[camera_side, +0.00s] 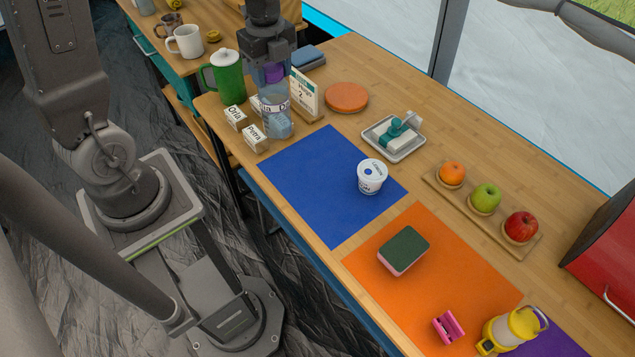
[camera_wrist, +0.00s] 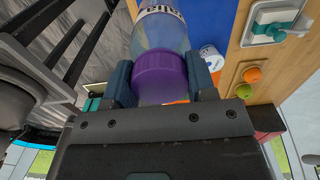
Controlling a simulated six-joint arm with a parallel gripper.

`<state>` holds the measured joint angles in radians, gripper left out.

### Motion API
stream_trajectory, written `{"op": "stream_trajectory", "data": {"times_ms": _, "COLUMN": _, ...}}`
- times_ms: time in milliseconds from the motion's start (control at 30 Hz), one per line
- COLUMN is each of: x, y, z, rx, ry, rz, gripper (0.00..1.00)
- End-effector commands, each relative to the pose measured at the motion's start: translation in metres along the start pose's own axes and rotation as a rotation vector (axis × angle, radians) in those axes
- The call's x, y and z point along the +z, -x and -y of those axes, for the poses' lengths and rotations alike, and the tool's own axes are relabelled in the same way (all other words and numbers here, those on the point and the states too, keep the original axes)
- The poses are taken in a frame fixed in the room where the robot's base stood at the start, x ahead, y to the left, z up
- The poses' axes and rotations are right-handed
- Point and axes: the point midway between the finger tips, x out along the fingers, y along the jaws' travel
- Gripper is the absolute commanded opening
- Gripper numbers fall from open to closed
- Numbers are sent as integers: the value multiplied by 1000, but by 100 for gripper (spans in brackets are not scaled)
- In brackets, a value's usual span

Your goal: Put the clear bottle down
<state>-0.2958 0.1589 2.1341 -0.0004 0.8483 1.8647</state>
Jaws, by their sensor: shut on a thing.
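The clear bottle (camera_side: 278,124) has a purple cap and a printed label band. It is upright among the name cards at the left of the table. My gripper (camera_side: 271,72) is above it, shut on its capped top. In the wrist view, the two fingers of my gripper (camera_wrist: 161,76) sit either side of the purple cap, and the bottle (camera_wrist: 160,32) extends away from them. Its base looks at or just above the wood; I cannot tell whether it touches.
Name cards (camera_side: 255,138) and a green jug (camera_side: 228,78) stand close left of the bottle. A taller card (camera_side: 305,95) is close right. A blue mat (camera_side: 318,178) with a white tub (camera_side: 371,177) lies in front. An orange disc (camera_side: 346,97) is behind right.

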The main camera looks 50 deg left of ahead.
Motion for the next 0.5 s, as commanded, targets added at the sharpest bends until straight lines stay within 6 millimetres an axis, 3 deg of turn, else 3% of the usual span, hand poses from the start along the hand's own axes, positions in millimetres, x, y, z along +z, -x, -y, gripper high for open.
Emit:
{"op": "stream_trajectory", "data": {"times_ms": 167, "x": -18, "y": -5, "z": -14, "rx": 1, "ry": -5, "rz": 0, "gripper": 10}}
{"op": "stream_trajectory", "data": {"times_ms": 500, "x": -83, "y": -47, "z": 8, "rx": 3, "ry": -10, "rz": 0, "gripper": 10}}
